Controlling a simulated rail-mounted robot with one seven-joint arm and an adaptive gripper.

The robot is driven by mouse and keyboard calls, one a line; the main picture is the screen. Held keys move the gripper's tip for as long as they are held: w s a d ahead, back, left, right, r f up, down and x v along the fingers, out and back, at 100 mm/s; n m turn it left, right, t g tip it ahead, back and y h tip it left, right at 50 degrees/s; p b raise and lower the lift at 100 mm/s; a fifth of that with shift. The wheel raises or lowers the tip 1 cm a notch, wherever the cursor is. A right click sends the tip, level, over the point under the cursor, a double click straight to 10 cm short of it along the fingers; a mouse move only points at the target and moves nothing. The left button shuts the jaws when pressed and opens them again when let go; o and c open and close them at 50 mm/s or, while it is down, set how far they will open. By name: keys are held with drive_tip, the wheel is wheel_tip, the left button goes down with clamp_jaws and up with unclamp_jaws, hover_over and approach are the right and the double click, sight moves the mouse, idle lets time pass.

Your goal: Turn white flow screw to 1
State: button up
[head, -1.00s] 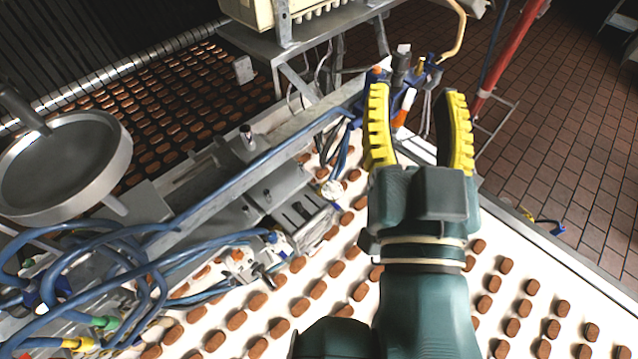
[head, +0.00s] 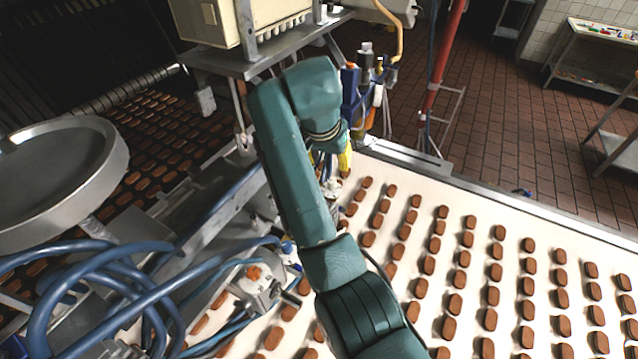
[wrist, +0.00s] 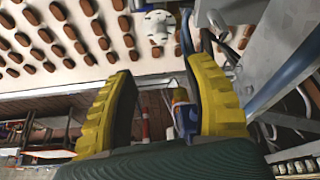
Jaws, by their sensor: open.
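A round white knob-like part (wrist: 157,24), which may be the white flow screw, shows at the top of the wrist view over the white belt. A small white part, possibly the same one, shows in the head view (head: 333,184) just below my gripper. No number on it can be read. My gripper (wrist: 161,68) is open and empty, its two yellow ribbed fingers spread. In the wrist view the knob lies beyond the gap between the fingertips, apart from them. In the head view my arm hides most of my gripper (head: 344,161).
The white belt (head: 400,203) carries rows of brown biscuits. Metal frame and blue hoses (head: 150,290) crowd the left, with a round metal pan (head: 50,180). A blue and orange fitting (head: 352,90) stands behind my gripper. Brick-tiled floor (head: 500,110) lies open at right.

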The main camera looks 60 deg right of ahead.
sight(332, 181)
drive_tip(key=p+x, duration=0.1)
drive_tip(key=x, duration=1.2)
drive_tip(key=shift+a, duration=0.1)
clamp_jaws()
